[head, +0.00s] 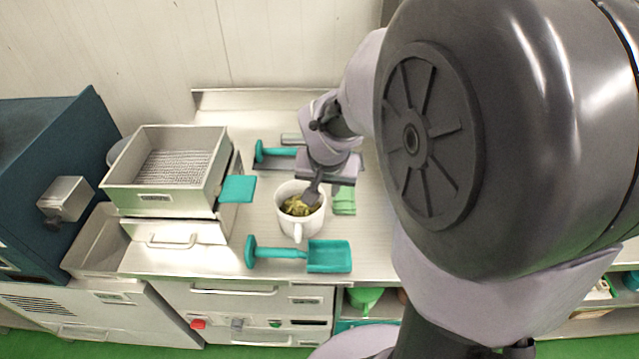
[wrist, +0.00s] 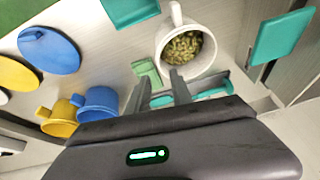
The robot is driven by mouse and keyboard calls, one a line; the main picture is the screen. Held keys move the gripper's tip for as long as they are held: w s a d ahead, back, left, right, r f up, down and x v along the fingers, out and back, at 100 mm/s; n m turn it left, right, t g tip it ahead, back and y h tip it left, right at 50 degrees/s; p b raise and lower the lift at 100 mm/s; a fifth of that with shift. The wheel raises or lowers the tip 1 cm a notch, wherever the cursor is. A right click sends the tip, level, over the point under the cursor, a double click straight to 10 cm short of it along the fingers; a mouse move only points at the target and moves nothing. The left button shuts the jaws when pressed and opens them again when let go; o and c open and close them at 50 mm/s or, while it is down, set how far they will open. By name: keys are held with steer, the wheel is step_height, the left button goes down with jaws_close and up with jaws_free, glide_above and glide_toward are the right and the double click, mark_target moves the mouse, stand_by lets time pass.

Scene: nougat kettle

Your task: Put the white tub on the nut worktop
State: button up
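The white tub (head: 298,224) has a handle and holds greenish nuts. It stands upright on the steel worktop (head: 375,262); I cannot tell whether this is the nut worktop. The tub also shows in the wrist view (wrist: 163,42), at the upper middle. My gripper (head: 314,196) is at the tub's far right rim in the head view. In the wrist view my gripper (wrist: 160,75) has its two fingers apart, with nothing visible held between them. The right fingertip overlaps the tub's near rim; I cannot tell whether it touches.
A teal scoop (head: 328,256) lies in front of the tub, another teal tool (head: 272,151) behind it. A green cloth (head: 344,201) lies right of it. A steel sieve box (head: 165,200) stands left. The wrist view shows blue (wrist: 98,104) and yellow (wrist: 60,119) tubs.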

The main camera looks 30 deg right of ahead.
steer(key=s+a+r+n+t+y, duration=0.1)
steer(key=s+a+r+n+y, duration=0.1)
steer(key=s+a+r, duration=0.3)
steer(key=s+a+r+n+t+y, duration=0.1)
steer(key=s+a+r+y, duration=0.1)
steer(key=s+a+r, duration=0.3)
steer(key=s+a, duration=0.4)
steer(key=a, duration=0.5)
steer(key=shift+s+r+n, duration=0.15)
steer(key=shift+s+n, duration=0.15)
steer(key=shift+n, duration=0.1)
